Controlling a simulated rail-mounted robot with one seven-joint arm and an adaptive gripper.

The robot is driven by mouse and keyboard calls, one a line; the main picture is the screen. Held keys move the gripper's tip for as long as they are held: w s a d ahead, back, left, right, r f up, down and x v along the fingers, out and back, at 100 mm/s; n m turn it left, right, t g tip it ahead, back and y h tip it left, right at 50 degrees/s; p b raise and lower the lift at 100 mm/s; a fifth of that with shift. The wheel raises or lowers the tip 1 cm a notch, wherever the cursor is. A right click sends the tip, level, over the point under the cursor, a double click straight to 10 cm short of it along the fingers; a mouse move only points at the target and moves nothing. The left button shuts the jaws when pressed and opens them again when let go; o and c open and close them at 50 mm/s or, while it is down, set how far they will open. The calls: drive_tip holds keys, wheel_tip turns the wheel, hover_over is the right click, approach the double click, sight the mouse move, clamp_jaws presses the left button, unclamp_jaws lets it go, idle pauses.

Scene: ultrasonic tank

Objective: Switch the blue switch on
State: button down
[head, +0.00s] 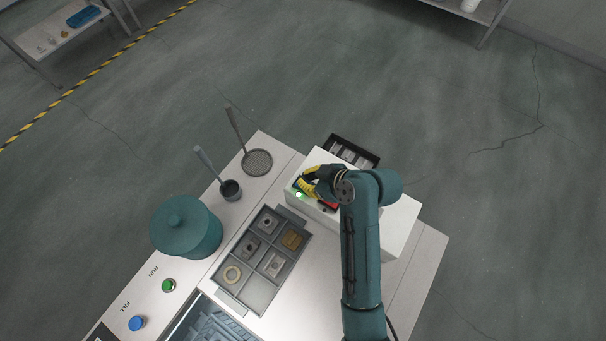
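My gripper (311,186), with yellow and black parts, is over the left end of a white box (402,222) on the bench. My wrist and arm hide much of the box top. I cannot tell whether the fingers are open or shut, or whether they touch anything. A lit green lamp (298,195) is beside the gripper, and a red part (330,206) shows under my wrist. No blue switch shows on the visible part of the box. A round blue button (137,323) sits at the bench's lower left, near the label FILL, well away from my gripper.
A green button (168,286) is near the label RUN. A teal lidded pot (186,227), a ladle (230,188) and a skimmer (256,162) stand at the left. A grey divided tray (246,287) holds several parts. A dark tray (339,144) is behind the box.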

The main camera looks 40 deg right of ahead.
wheel_tip(320, 180, up, 5)
drive_tip(key=p, duration=0.4)
drive_tip(key=shift+r, duration=0.1)
drive_tip(key=v, duration=0.8)
drive_tip(key=shift+r, duration=0.5)
